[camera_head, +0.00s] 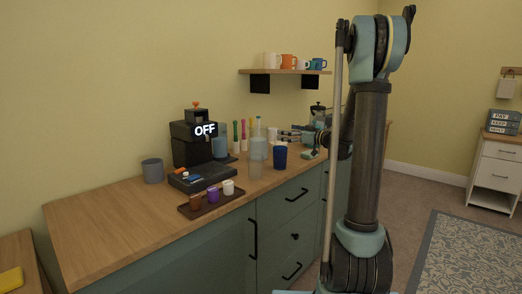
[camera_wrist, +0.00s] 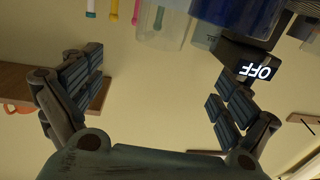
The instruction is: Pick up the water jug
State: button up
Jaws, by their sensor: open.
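The water jug (camera_head: 258,149) appears to be the pale blue, see-through vessel upright on the wooden counter, right of the black coffee machine. The wrist view, which is upside down, shows a clear bluish vessel (camera_wrist: 163,28) at the top edge, partly cut off; it is probably the jug. My gripper (camera_head: 288,135) is just right of the jug in the head view, partly hidden by my arm. In the wrist view my gripper (camera_wrist: 158,95) has its fingers wide apart with nothing between them but wall behind. I see no contact with the jug.
The coffee machine (camera_head: 190,150), marked OFF, is to the left. A tray (camera_head: 226,200) holds small cups. A mug shelf (camera_head: 286,71) hangs above.

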aim_at(266, 129)
jog(key=x, duration=1.4)
jog(key=shift+c, duration=0.5)
jog(key=c, duration=2.1)
jog(key=shift+o, duration=0.2)
jog(key=shift+r, duration=0.1)
